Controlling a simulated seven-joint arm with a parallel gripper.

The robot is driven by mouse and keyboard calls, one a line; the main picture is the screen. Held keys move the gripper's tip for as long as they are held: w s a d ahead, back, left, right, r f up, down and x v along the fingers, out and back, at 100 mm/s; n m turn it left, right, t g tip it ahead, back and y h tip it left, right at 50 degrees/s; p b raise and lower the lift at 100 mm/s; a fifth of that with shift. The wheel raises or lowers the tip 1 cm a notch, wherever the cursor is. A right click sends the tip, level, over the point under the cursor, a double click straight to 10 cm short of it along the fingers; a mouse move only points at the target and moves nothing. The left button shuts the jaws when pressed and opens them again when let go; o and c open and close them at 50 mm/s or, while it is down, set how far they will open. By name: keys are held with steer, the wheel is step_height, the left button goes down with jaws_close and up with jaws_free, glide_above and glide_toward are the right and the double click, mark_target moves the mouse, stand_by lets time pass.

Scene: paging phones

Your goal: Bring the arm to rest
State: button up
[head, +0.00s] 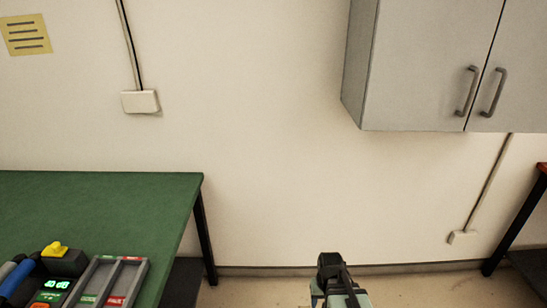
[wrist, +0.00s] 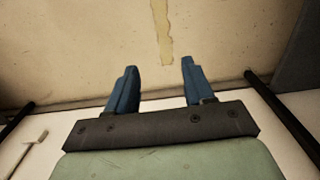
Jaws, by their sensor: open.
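My gripper (wrist: 160,75) shows in the wrist view with its two blue fingers spread apart. Nothing is between them. Beyond the fingers are the bare beige floor and the pale wall. In the head view the end of my arm shows at the bottom, right of the green table, over open floor. The fingers cannot be made out clearly there.
A green table (head: 100,195) stands at the left. A grey wall cabinet (head: 415,60) hangs upper right. Another table's edge (head: 542,168) shows far right.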

steer(key=s+f+g, duration=0.3)
steer(key=s+f, duration=0.7)
steer(key=s, duration=0.5)
steer(key=s+f+g, duration=0.3)
steer(key=s+f, duration=0.7)
steer(key=s, duration=0.5)
steer(key=shift+s+d+f+g, duration=0.15)
steer(key=shift+d+f+g, duration=0.05)
steer(key=shift+f+g, duration=0.2)
